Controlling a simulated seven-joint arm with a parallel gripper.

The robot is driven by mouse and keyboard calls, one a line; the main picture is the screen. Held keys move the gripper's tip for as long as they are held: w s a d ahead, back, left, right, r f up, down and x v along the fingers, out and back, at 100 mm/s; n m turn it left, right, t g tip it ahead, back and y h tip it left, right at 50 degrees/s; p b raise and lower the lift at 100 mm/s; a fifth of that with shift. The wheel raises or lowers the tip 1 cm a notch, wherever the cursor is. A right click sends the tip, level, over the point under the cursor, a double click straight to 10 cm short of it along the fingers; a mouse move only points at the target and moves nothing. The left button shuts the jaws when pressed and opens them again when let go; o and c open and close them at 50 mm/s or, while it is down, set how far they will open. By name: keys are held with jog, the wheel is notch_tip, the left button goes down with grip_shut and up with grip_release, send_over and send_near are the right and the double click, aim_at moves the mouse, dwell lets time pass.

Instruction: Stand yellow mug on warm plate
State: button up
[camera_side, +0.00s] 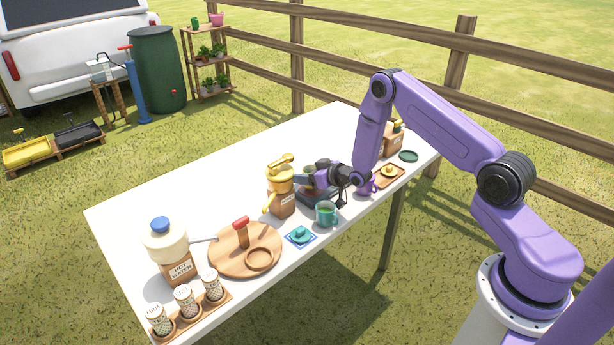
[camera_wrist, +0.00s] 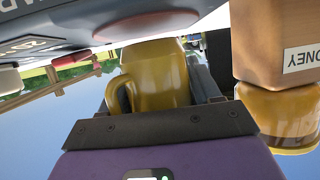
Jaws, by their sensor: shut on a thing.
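The yellow mug (camera_wrist: 160,76) sits between my fingers in the wrist view, its handle to the left. That view is upside down, so the mug looks roughly upright. My gripper (camera_side: 302,178) is shut on it, reaching left over the table. In the side view I cannot tell the mug apart from the yellow honey dispenser (camera_side: 282,202). The warm plate (camera_side: 318,197) is a dark, low unit on the table, just below my gripper. Its dark lettered side (camera_wrist: 60,35) fills the upper left of the wrist view. I cannot see the mug touching the plate.
The honey dispenser's wooden part (camera_wrist: 275,45) is close beside the mug. A teal mug (camera_side: 326,214) and a purple mug (camera_side: 367,187) stand near the plate. A wooden board (camera_side: 225,255), hot water bottle (camera_side: 168,250) and shakers (camera_side: 186,301) are left. The back of the table is clear.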

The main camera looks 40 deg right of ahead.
jog(key=shift+f, duration=0.3)
jog(key=o, duration=1.3)
jog(key=shift+f, duration=0.15)
